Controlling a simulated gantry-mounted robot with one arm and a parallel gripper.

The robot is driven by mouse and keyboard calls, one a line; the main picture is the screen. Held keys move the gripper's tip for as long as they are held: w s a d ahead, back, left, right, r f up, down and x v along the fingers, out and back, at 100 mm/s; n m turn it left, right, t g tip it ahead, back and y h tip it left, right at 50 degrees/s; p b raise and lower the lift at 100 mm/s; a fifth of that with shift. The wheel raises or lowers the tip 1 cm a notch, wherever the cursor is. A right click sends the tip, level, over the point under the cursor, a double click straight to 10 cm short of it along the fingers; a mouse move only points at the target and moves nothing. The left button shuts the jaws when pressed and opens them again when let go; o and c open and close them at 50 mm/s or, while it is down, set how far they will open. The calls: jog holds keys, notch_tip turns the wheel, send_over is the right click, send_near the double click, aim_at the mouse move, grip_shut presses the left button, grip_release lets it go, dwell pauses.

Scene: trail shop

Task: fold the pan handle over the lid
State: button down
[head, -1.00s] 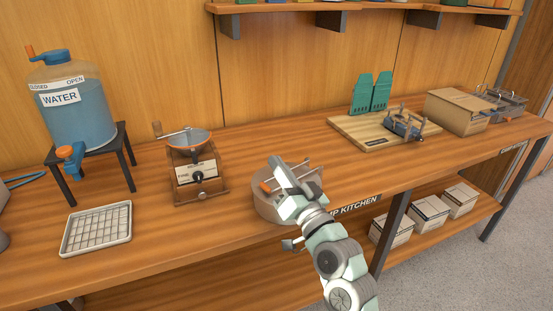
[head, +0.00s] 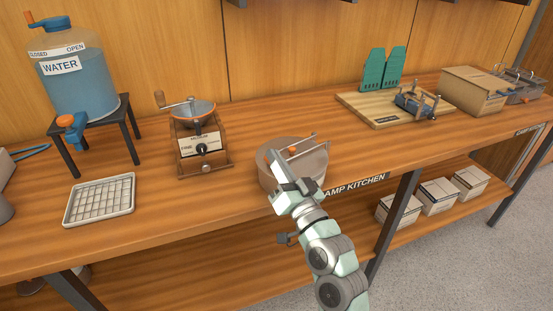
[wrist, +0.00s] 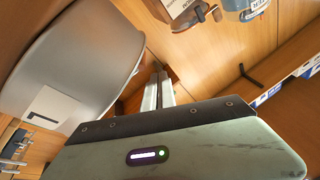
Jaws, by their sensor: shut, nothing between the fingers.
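The round grey-brown pan (head: 283,181) stands near the table's front edge in the head view. The gap between fingertips and pan is hard to judge.
A grinder (head: 201,145) and a white grid tray (head: 100,200) are to the left, with a blue water jug (head: 80,85) behind. A board (head: 375,112) with green panels and a cardboard box (head: 478,90) are to the right. Table between pan and board is clear.

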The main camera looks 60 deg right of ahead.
notch_tip(320, 180, up, 3)
jog(key=w+a+p, duration=0.1)
jog(key=a+p, duration=0.1)
jog(key=p, duration=0.2)
jog(key=s+a+f, duration=0.2)
jog(key=s, duration=0.7)
jog(key=shift+s+a+f, duration=0.15)
jog(key=shift+a+f, duration=0.1)
jog(key=shift+a, duration=0.1)
